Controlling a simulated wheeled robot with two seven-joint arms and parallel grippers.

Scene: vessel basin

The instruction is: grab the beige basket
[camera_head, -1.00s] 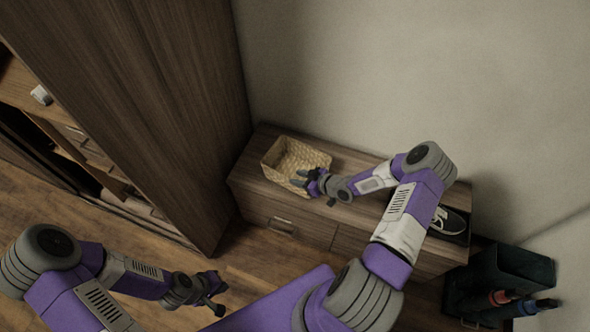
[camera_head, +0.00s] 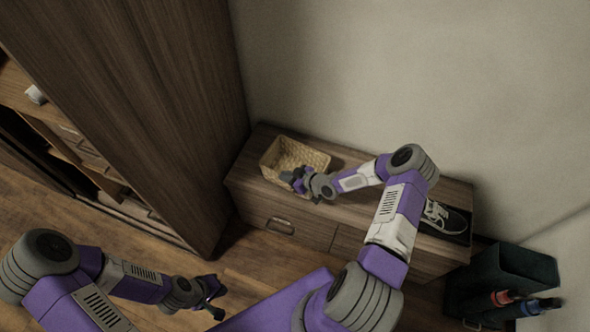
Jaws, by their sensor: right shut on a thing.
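The beige woven basket (camera_head: 294,153) stands upright on the left part of a low wooden cabinet. My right gripper (camera_head: 290,177) is at the basket's front rim, shut on it; its fingers partly cover the near wall. My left gripper (camera_head: 218,302) hangs low over the floor, away from the basket. Its fingers look apart, with nothing between them.
The low cabinet (camera_head: 345,213) has drawers in front and stands against the wall. A dark shoe (camera_head: 444,217) lies on its right end. A tall wooden wardrobe (camera_head: 150,100) stands close left of the basket. A dark bin (camera_head: 510,275) with umbrellas stands at right.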

